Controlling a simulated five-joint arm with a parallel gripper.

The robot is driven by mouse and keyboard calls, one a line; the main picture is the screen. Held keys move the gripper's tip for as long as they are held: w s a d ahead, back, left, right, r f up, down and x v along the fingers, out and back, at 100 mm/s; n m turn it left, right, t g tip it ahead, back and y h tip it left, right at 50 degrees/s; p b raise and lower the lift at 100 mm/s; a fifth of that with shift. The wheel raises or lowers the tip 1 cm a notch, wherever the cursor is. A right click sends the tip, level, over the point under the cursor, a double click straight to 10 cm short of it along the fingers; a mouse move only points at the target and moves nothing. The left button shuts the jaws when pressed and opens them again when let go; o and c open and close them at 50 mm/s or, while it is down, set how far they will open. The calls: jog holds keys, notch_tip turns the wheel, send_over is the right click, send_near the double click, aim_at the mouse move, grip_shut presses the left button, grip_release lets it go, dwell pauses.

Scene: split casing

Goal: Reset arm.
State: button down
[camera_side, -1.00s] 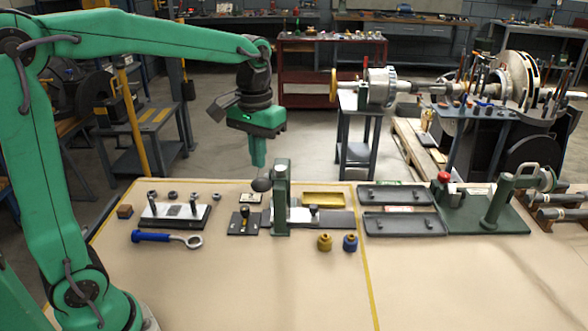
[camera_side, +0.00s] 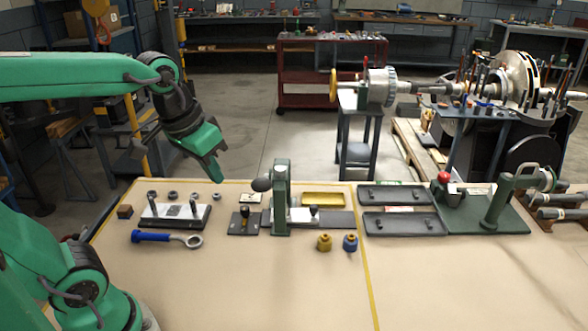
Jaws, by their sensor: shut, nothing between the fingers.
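My gripper (camera_side: 216,173) is shut and empty. It hangs tilted in the air over the back left of the bench, apart from everything on it. The split casing's parts cannot be told for sure. Two dark grey tray-like halves (camera_side: 402,223) lie open on the bench right of the yellow line. A green upright press-like fixture (camera_side: 281,200) with a dark ball knob stands near the middle.
A metal block on a dark base (camera_side: 174,215), a blue-handled ring tool (camera_side: 152,236) and several nuts lie at left. Yellow (camera_side: 324,242) and blue (camera_side: 350,242) knobs stand in front of the fixture. A green fixture with a red knob (camera_side: 444,177) stands at right. The front of the bench is clear.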

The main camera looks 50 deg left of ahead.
jog(key=shift+m+t, duration=0.5)
jog(key=shift+t, duration=0.4)
jog(key=shift+s+d+f, duration=0.1)
jog(key=shift+s+f, duration=0.25)
jog(key=shift+s, duration=0.4)
jog(key=shift+s+a+f, duration=0.1)
jog(key=shift+s+f, duration=0.2)
jog(key=shift+s, duration=0.45)
jog(key=shift+s+d+f, duration=0.1)
jog(key=shift+s+f, duration=0.25)
jog(key=shift+s, duration=0.4)
